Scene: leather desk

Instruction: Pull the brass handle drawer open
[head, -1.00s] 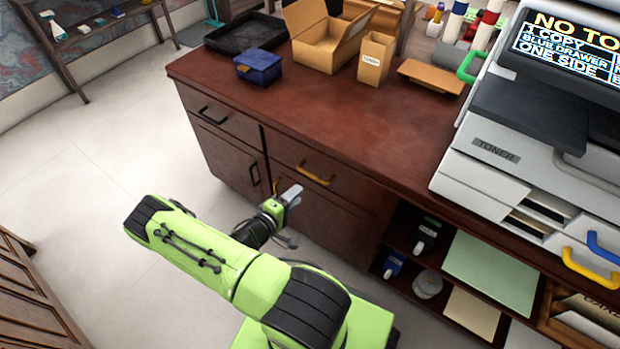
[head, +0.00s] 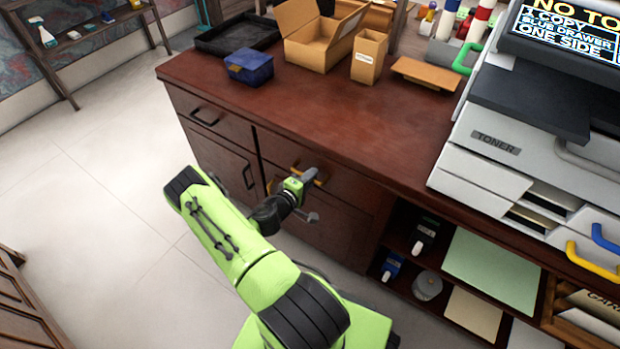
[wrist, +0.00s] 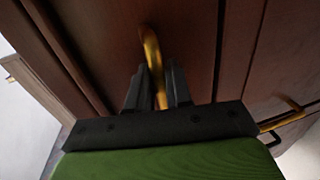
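The drawer (head: 347,187) with the brass handle is in the right part of the dark wood cabinet, under the desk top, and its front looks flush. Its brass handle (head: 321,178) shows only partly in the head view, behind my gripper (head: 309,176). In the wrist view, the handle (wrist: 153,50) runs between the two black fingers of my gripper (wrist: 157,82). The fingers are close together on either side of the bar and look shut on it. The exact contact is hard to see.
A cabinet door with a black handle (head: 248,177) and a drawer with a black handle (head: 205,117) are to the left. Another brass handle (wrist: 287,121) shows at the right in the wrist view. Open shelves (head: 398,243) are to the right. The floor (head: 110,190) is clear at left.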

